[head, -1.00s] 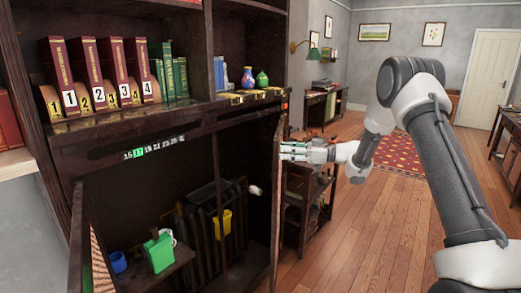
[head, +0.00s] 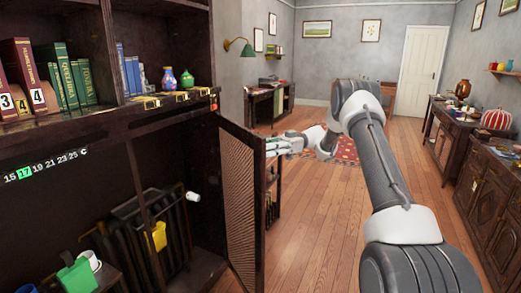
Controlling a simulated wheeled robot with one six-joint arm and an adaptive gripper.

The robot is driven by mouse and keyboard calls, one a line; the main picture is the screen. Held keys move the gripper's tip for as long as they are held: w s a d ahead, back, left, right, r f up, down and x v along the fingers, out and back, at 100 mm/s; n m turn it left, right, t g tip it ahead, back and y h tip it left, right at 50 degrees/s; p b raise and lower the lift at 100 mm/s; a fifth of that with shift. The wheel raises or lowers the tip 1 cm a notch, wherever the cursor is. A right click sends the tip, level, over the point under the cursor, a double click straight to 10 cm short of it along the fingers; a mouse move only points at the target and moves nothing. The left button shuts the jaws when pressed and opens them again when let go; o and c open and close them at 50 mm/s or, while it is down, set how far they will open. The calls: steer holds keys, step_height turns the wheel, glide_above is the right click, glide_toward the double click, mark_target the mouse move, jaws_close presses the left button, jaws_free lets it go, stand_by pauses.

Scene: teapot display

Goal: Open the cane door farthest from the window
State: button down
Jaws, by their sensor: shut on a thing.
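The cane door (head: 242,205) hangs at the right end of the dark cabinet's lower part. It stands swung outward, with its woven panel in a dark frame facing the cabinet opening. My gripper (head: 272,147) is at the upper part of the door's free edge, shut on the door. The exact contact and any handle are hidden behind the door's edge. The lower compartment (head: 120,200) stands open. The window is not in view.
A yellow container (head: 156,236), a green container (head: 77,274) and a white mug (head: 91,261) are inside the cabinet. A small shelf unit (head: 271,190) stands just beyond the door. Wooden floor (head: 325,240) is clear to the right. A sideboard (head: 485,200) lines the right wall.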

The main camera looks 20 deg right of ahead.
steer(key=c, duration=1.2)
jaws_free()
steer(key=shift+o, duration=0.2)
step_height(320, 180, up, 10)
steer(key=shift+f, duration=0.1)
